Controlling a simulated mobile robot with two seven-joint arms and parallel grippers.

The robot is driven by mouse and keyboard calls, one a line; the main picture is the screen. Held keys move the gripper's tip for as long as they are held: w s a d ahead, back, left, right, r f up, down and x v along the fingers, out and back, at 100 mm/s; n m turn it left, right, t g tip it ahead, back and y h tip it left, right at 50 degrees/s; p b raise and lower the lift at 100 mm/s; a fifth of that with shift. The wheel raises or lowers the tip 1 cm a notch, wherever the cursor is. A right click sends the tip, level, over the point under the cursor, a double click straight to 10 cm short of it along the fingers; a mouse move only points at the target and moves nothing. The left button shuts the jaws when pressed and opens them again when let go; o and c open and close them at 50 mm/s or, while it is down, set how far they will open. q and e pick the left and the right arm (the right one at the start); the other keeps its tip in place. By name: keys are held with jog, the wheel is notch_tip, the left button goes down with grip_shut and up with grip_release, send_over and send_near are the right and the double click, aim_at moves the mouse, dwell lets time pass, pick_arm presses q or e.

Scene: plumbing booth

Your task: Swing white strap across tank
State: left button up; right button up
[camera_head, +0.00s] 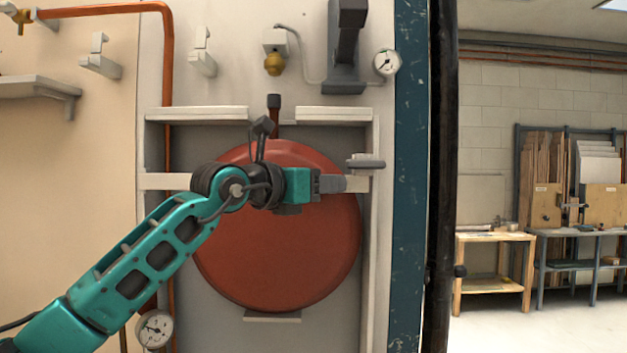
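The round red tank (277,255) sits in a recess in the booth wall. The white strap (165,181) runs level across the tank's upper part. Its left end is at the recess's left side and its right end (357,184) is at the right side, by a grey latch handle (365,164). My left gripper (335,184) is in front of the tank's upper right, at the strap's right end. Its fingers overlap the strap in the picture; whether they grip it I cannot tell. My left arm hides the strap's middle. My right gripper is out of view.
A gauge (387,63) and a grey bracket (345,50) are above the recess. Another gauge (154,329) is low on the left, near a copper pipe (168,75). A blue post (409,180) edges the booth. A wooden table (495,238) stands beyond.

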pick_arm(q)
jog(key=shift+s+d+r, duration=0.2)
jog(key=shift+d+r, duration=0.15)
jog(key=shift+r, duration=0.2)
jog(key=f+b+v, duration=0.1)
jog(key=b+v, duration=0.2)
jog(key=v, duration=1)
jog(key=shift+w+a, duration=0.2)
jog(key=shift+a, duration=0.1)
